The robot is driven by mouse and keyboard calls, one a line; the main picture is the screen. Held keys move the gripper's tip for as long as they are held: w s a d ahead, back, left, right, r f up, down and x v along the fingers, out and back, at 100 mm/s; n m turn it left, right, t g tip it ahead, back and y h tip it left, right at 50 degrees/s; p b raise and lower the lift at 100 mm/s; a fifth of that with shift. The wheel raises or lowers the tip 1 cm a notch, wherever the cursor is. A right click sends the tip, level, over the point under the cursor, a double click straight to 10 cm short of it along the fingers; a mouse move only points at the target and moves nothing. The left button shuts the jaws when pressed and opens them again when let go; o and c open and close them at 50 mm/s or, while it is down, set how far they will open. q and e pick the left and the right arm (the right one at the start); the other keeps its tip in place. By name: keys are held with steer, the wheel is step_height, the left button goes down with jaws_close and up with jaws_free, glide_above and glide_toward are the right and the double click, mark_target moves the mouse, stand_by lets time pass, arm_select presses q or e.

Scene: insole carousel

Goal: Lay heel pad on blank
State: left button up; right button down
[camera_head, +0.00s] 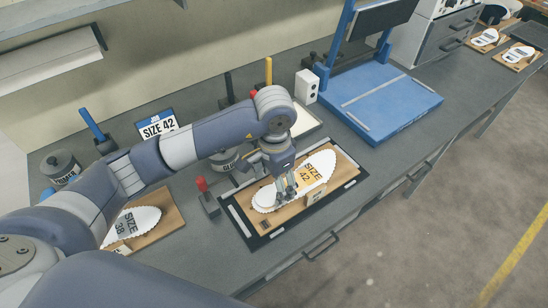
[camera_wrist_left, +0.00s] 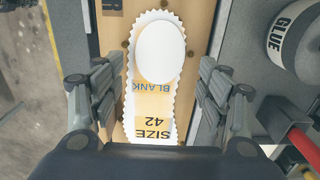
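The blank (camera_head: 322,162) is a white insole shape with a jagged edge and "SIZE 42" print, lying on a wooden board (camera_head: 346,172). In the left wrist view the blank (camera_wrist_left: 168,105) shows "BLANK" and "SIZE 42". A smooth white oval, seemingly the heel pad (camera_wrist_left: 160,50), lies over its far end, inside the jagged outline. My left gripper (camera_head: 285,188) is low over the blank and hides part of it. In the left wrist view its fingers (camera_wrist_left: 158,85) are wide apart, one on each side of the blank, touching neither pad nor blank. My right gripper is out of view.
A glue pot (camera_wrist_left: 295,45) stands beside the board. A red-handled tool (camera_head: 205,190) stands left of the dark mat (camera_head: 262,240). A second board with a "38" insole (camera_head: 135,222) lies further left. A blue press (camera_head: 385,100) stands to the right.

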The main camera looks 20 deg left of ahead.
mark_target(274, 193)
arm_select(q)
step_height(274, 193, up, 10)
steer(key=b, duration=0.2)
steer(key=shift+f, duration=0.15)
steer(key=shift+d, duration=0.1)
stand_by(0.3)
